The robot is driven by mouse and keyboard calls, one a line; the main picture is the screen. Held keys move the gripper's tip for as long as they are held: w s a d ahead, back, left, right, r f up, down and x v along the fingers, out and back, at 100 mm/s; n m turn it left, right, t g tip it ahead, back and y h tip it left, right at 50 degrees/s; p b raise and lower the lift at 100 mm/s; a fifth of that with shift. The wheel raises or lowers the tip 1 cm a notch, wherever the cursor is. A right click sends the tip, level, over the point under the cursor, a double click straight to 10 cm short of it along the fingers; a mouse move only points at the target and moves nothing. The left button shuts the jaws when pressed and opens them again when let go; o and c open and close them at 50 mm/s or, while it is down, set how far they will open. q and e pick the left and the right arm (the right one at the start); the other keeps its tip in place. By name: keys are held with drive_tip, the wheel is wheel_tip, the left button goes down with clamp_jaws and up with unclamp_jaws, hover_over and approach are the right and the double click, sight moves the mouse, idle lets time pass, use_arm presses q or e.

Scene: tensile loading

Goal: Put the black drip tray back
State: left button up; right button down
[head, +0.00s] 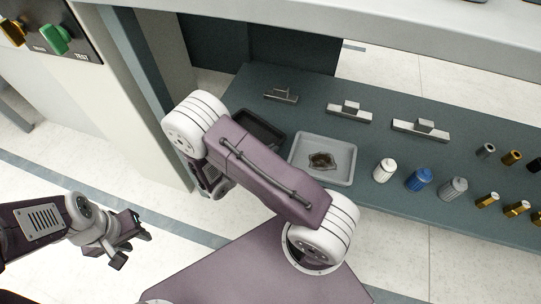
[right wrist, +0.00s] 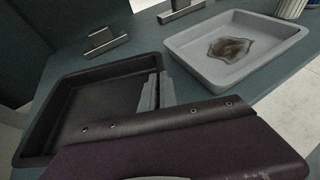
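The black drip tray (head: 262,127) lies beside the grey tray in the head view, partly hidden behind my right arm. In the right wrist view the empty black tray (right wrist: 62,110) fills the left side. My right gripper (right wrist: 155,92) is at its right wall, with its grey fingers close about the rim; I cannot tell whether they grip it. In the head view my right gripper is mostly hidden by the arm. My left gripper (head: 130,242) is open and empty over the floor at the lower left.
A grey tray (head: 345,174) with a brown stain stands to the right on the dark shelf (head: 300,112). Metal blocks (head: 350,110) stand behind, and a white bottle (head: 384,170), a blue bottle (head: 418,179) and several small fittings to the right. A pale machine column (head: 150,90) rises at the left.

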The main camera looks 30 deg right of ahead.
drive_tip(key=shift+f, duration=0.5)
use_arm(q)
drive_tip(key=shift+f, duration=0.5)
use_arm(e)
drive_tip(key=shift+f, duration=0.1)
drive_tip(key=c, duration=1.6)
unclamp_jaws()
drive_tip(key=shift+c, duration=0.2)
